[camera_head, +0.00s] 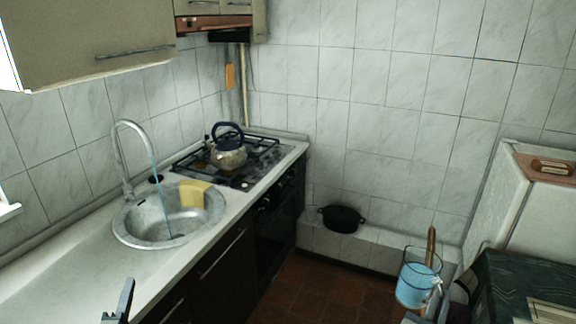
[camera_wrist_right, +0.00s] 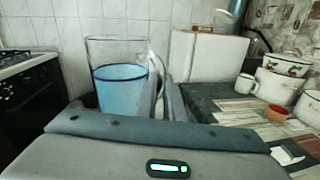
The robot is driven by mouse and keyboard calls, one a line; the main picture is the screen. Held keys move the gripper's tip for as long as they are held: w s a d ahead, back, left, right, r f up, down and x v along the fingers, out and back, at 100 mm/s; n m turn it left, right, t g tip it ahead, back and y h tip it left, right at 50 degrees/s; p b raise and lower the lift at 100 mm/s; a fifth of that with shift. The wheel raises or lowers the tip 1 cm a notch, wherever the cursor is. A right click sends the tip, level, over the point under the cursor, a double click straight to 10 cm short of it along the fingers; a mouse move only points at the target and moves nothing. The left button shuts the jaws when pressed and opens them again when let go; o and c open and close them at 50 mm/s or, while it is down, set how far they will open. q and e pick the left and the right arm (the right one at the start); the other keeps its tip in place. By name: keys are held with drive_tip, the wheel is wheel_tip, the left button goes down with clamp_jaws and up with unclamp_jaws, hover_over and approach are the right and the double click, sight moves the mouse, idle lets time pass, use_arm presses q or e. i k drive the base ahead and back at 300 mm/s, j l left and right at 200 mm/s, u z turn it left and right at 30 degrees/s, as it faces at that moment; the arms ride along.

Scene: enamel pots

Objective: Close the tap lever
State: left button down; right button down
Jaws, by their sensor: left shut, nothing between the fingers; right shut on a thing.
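The grey tap (camera_head: 127,165) stands upright at the left rim of the round metal sink (camera_head: 127,229) in the head view. A thin blue stream of water (camera_head: 155,160) runs from its curved spout into the sink. I cannot make out the lever clearly. My left gripper (camera_head: 126,290) is shut and empty, below and in front of the sink, apart from the tap. My right gripper (camera_head: 437,288) is shut on the handle of a clear jug (camera_head: 418,283) holding blue water. In the right wrist view the jug (camera_wrist_right: 118,90) is upright, its handle between my fingers (camera_wrist_right: 160,100).
A yellow sponge (camera_head: 194,194) lies at the sink's right side. A kettle (camera_head: 229,150) stands on the stove (camera_head: 250,174). A black pot (camera_head: 342,217) sits on the tiled ledge. A dark table (camera_head: 515,285) and white cabinet (camera_head: 510,200) are at right. Pots (camera_wrist_right: 280,80) stand on the table.

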sight(124, 178)
drive_tip(key=i+j, duration=1.15)
drive_tip(key=j, duration=0.1)
